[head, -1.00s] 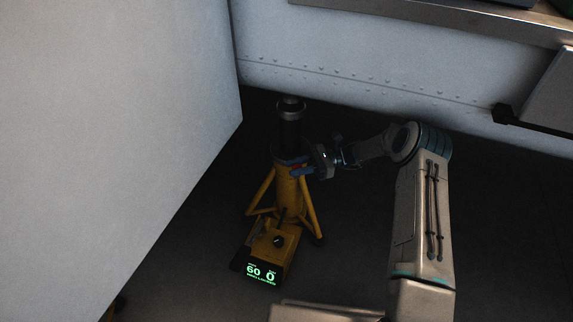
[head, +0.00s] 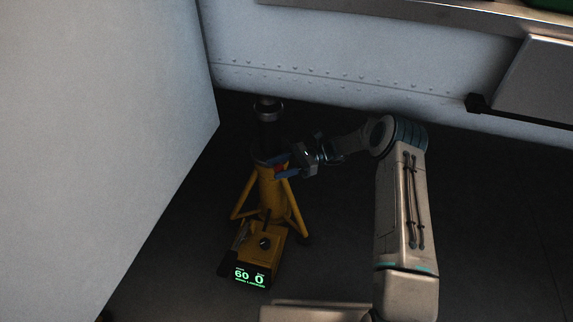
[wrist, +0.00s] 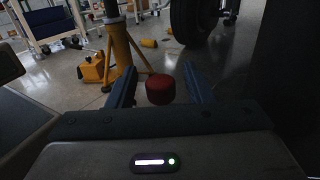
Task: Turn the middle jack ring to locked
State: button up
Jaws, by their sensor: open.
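A yellow tripod jack (head: 272,190) stands on the dark floor in the head view, with a dark post above its collar. My gripper (head: 283,166) is at the right side of this collar, its blue fingers apart. A small red part shows between the fingers there. In the wrist view a red rounded knob (wrist: 160,90) sits between the open fingers of my gripper (wrist: 163,84), with a gap visible on each side. Which way the jack ring is set cannot be read.
A yellow box with a green lit display (head: 250,277) sits at the jack's foot. A large pale panel (head: 90,130) stands close on the left, and a riveted wall (head: 340,75) behind. The wrist view shows another yellow jack (wrist: 120,48) and a dark wheel (wrist: 193,22) farther off.

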jog(key=p+v, duration=0.1)
jog(key=v, duration=1.3)
jog(key=shift+p, duration=0.35)
